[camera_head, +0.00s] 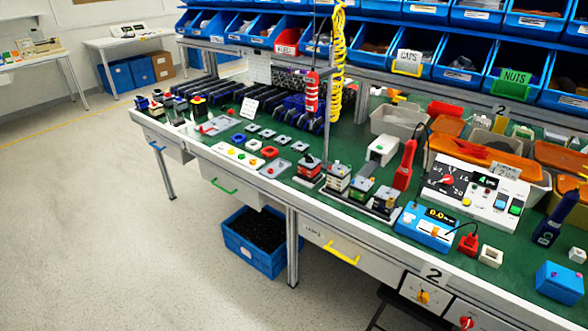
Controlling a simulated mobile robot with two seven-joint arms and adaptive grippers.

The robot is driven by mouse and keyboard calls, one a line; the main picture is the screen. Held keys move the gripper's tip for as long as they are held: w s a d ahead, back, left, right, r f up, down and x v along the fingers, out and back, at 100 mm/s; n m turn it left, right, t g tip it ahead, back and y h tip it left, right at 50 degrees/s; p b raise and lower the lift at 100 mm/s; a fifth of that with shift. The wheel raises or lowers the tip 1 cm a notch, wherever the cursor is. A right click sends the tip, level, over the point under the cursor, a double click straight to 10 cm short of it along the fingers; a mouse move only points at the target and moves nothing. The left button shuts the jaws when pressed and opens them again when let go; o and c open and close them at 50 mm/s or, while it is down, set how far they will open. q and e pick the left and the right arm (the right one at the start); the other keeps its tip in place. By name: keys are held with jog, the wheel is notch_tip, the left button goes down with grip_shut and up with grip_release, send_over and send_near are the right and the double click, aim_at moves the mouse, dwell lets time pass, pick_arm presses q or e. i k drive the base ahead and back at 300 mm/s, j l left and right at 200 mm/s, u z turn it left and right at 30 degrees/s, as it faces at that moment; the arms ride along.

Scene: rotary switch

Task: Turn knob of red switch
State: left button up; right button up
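The red switch (466,322) is a red rotary knob on a white panel under the front edge of the workbench, at the bottom right of the head view. The picture's lower edge lies just below it. A similar switch with a yellow knob (423,296) sits on the panel to its left. Neither of my grippers shows in this view, so their position relative to the red switch cannot be seen.
The green workbench top (240,180) holds many small parts, boxes and a white control panel (470,188) with a dial. A black object (400,308) stands below the switches. A blue crate (255,240) sits under the bench. The floor at left is clear.

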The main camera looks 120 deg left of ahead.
aim_at(307, 159)
jog(key=u, duration=3.75)
jog(key=i+j+z, duration=0.55)
jog(key=i+j, duration=0.2)
jog(key=j, duration=0.25)
